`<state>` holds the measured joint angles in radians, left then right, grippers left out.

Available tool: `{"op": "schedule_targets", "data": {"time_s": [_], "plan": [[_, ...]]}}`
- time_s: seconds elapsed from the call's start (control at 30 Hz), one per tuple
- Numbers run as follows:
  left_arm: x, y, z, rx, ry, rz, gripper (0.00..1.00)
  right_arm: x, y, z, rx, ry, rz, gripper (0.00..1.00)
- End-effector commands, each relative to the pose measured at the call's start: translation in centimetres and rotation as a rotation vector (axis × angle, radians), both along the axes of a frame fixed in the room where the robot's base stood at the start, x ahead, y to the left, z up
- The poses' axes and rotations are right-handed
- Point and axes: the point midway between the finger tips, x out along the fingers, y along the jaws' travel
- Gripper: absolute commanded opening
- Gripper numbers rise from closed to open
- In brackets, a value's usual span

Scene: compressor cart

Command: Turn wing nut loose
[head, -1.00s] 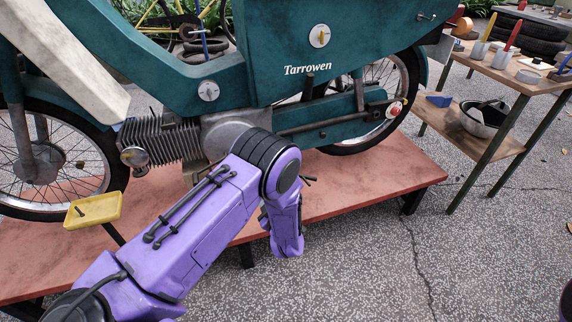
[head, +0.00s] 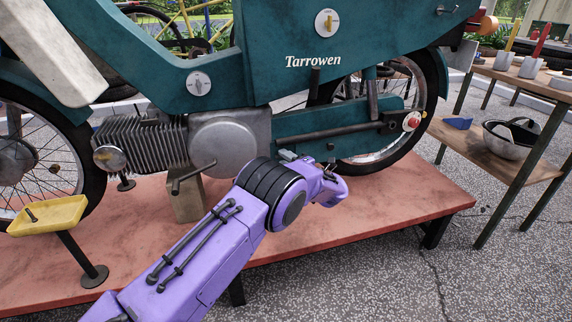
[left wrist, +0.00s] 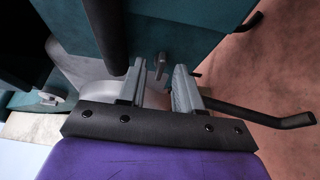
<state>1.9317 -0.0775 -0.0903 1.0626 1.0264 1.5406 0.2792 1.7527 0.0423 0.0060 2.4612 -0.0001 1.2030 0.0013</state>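My left gripper (head: 288,155) is in front of the teal motorbike (head: 300,90), just right of the round grey engine cover (head: 222,143). In the left wrist view my left gripper (left wrist: 158,88) is open, with a gap between its two grey fingers. A small grey-brown upright piece (left wrist: 160,65), which looks like the wing nut, shows in line with that gap, beyond or between the fingertips. I cannot tell whether it touches a finger. In the head view my arm and fingers hide or crowd this spot. My right gripper is not in view.
A bent dark lever (head: 193,177) sticks out below the engine; a dark bent bar (left wrist: 262,115) lies right of the fingers. A yellow tray (head: 48,214) stands on the red bench (head: 400,207) at left. A side table (head: 500,75) with tools stands at right.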

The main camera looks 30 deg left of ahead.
Motion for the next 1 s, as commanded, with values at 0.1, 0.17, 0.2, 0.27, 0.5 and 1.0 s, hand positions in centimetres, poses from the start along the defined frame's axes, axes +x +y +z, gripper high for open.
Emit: {"op": "schedule_targets", "data": {"time_s": [0.1, 0.17, 0.2, 0.27, 0.5, 1.0], "plan": [[0.22, 0.49, -0.03, 0.0, 0.0, -0.001, 0.34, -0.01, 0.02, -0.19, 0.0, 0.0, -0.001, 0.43], [0.26, 0.52, 0.02, 0.0, 0.0, -0.002, 0.34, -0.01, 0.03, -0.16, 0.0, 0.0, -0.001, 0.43], [0.29, 0.44, 0.03, 0.0, 0.001, -0.003, 0.34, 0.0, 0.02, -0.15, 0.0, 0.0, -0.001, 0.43], [0.31, 0.38, 0.04, 0.0, 0.001, -0.004, 0.34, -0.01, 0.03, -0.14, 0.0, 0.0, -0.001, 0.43], [0.3, 0.37, 0.02, 0.001, 0.001, -0.004, 0.0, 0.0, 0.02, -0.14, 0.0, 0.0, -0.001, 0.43], [0.26, 0.46, 0.22, -0.072, -0.082, -0.002, 0.0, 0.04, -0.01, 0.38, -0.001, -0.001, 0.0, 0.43]]}}
